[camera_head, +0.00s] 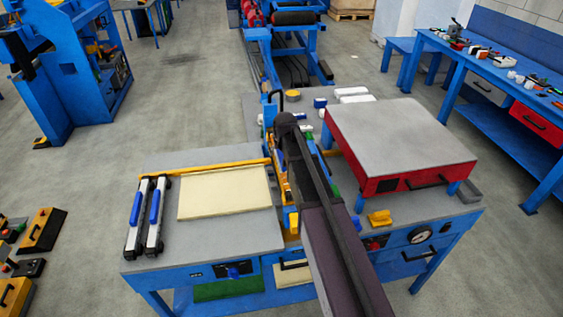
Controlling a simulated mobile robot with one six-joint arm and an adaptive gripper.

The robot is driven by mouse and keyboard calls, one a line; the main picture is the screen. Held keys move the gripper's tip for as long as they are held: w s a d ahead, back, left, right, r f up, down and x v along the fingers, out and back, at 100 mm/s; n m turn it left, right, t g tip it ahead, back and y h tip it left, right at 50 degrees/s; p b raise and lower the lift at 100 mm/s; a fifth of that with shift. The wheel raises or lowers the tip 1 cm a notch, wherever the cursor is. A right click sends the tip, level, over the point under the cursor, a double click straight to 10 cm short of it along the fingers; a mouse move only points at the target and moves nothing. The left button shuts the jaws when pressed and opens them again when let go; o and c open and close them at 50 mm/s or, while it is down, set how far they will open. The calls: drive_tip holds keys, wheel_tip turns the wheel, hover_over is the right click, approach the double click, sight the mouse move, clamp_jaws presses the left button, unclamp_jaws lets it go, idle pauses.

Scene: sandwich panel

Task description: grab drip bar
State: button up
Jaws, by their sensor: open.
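Two long pale bars with black ends and blue grips lie side by side at the left end of the grey bench top: a left bar (136,216) and a right bar (156,216). A thin yellow bar (215,167) runs along the back edge of a cream panel (225,191). I cannot tell for sure which of these is the drip bar. My dark arm reaches from the bottom edge over the middle of the bench, right of these bars and the panel. My gripper's fingers are hidden, and I see nothing held.
A red press with a grey top plate (400,137) stands on the bench's right half. Blue and yellow fittings crowd the middle, partly hidden by my arm. A blue workbench (470,60) with tools stands at the right. Bare floor (180,110) lies behind the bench's left side.

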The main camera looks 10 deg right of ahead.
sight(281, 154)
drive_tip(key=shift+s+b+x, duration=0.1)
drive_tip(key=shift+b+x, duration=0.65)
drive_tip(key=shift+x, duration=0.1)
drive_tip(key=shift+s+b+x, duration=0.15)
drive_tip(key=shift+b+x, duration=0.6)
drive_tip(key=shift+x, duration=0.1)
drive_tip(key=shift+b+x, duration=0.75)
drive_tip(key=shift+x, duration=0.15)
drive_tip(key=shift+d, duration=0.1)
clamp_jaws()
